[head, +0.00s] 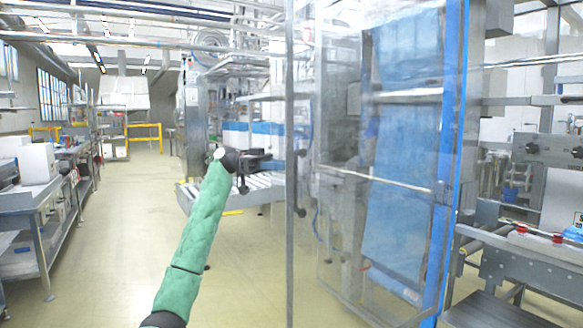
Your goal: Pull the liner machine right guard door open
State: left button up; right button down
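The guard door (388,175) is a clear panel on the right half of the head view. Its grey vertical edge post (290,120) stands near the middle, and a blue upright (450,160) borders it on the right. A small dark fitting (300,211) sits by the grey post, perhaps a handle. My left arm, in a green sleeve, reaches up from the bottom. My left gripper (268,160) is dark, points right, and is just left of the grey post. I cannot tell whether it touches the door or whether its fingers are apart. My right gripper is out of view.
A blue sheet (400,150) hangs behind the clear panel. A roller conveyor (262,188) stands behind my gripper. A workbench (45,210) runs along the left. Machine parts with red buttons (557,238) are at right. The floor aisle (130,220) at left is clear.

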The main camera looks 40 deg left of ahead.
pick_arm(q)
jog(key=v, duration=0.3)
jog(key=shift+a, duration=0.1)
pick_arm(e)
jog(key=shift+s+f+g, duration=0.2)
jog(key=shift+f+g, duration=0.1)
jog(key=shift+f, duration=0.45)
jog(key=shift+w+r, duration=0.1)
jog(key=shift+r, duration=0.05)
